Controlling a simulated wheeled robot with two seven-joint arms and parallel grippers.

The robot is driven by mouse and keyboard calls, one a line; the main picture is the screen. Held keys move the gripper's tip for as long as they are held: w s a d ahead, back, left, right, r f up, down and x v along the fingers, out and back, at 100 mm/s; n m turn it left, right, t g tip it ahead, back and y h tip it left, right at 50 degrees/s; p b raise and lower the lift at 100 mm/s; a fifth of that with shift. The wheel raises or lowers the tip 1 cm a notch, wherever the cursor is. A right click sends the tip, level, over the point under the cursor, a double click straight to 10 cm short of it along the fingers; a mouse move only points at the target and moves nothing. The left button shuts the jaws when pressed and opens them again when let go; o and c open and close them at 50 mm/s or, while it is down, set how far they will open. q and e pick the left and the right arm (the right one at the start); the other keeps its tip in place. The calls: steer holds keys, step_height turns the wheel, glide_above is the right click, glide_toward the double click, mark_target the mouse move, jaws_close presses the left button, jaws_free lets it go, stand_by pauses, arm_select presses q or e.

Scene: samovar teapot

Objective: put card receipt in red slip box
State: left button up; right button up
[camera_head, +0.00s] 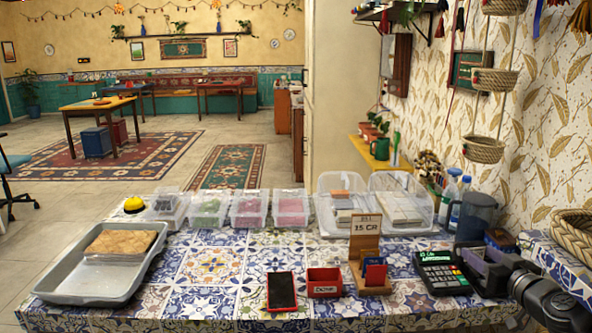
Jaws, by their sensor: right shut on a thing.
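My right gripper (466,262) comes in from the right and lies low against the right side of the card terminal (436,272), which has a lit green display. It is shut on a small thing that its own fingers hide. I cannot make out the card receipt as a separate thing. My left gripper is not in view.
A wooden price stand (364,248) and a red and blue card holder (374,274) stand between box and terminal. A grey tray (97,282) is at left; clear bins (249,208) line the back.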

steer(key=s+a+f+n+g+y+p, duration=0.3)
steer(key=s+a+f+n+y, duration=0.3)
steer(key=a, duration=0.4)
steer(key=s+a+f+n+g+y+p, duration=0.25)
steer(key=s+a+f+y, duration=0.35)
steer(key=a, duration=0.5)
steer(key=s+a+r+n+g+p, duration=0.1)
steer(key=s+a+n+p, duration=0.1)
steer(key=a, duration=0.4)
steer(key=shift+s+a+y+p, duration=0.3)
steer(key=shift+s+a+p, duration=0.1)
steer(key=shift+s+p, duration=0.65)
steer(key=shift+r+g, duration=0.15)
steer(key=shift+g, duration=0.2)
